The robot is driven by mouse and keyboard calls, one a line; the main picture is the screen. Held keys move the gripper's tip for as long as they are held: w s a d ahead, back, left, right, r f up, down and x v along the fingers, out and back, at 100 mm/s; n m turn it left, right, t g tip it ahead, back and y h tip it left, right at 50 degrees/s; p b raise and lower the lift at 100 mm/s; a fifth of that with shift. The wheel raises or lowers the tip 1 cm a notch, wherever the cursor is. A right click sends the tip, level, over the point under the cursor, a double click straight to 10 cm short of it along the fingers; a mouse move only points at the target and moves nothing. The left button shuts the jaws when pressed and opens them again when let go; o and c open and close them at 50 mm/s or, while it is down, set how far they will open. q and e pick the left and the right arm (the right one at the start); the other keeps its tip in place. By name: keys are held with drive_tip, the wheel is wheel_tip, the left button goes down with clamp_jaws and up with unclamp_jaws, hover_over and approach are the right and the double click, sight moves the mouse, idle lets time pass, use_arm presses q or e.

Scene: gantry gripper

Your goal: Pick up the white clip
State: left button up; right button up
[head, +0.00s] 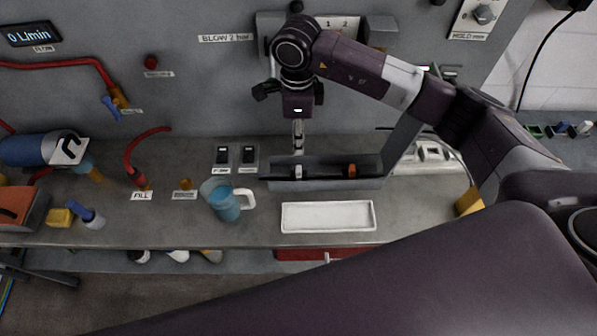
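A small white piece, which looks like the white clip (298,171), stands at the left part of a grey trough (325,185) on the bench in the head view. My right gripper (298,146) points down from above, over the left part of the trough and in line with the white piece. Its narrow fingers look close together, but I cannot tell whether they are open or shut, or whether they touch the piece. My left gripper is not in view.
An empty white tray (328,217) lies in front. A jug of blue liquid (224,203) stands left of the tray. The grey panel wall (200,100) rises behind the bench.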

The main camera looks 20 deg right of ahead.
drive_tip(key=b, duration=0.2)
hover_over(297, 168)
wheel_tip(297, 168, down, 6)
drive_tip(key=shift+r, duration=0.1)
wheel_tip(297, 168, down, 8)
drive_tip(key=b, duration=0.3)
drive_tip(key=shift+r+b, duration=0.2)
drive_tip(key=shift+b, duration=0.2)
drive_tip(key=shift+r, duration=0.1)
drive_tip(key=shift+s, duration=0.1)
drive_tip(key=shift+c, duration=0.7)
drive_tip(key=c, duration=0.5)
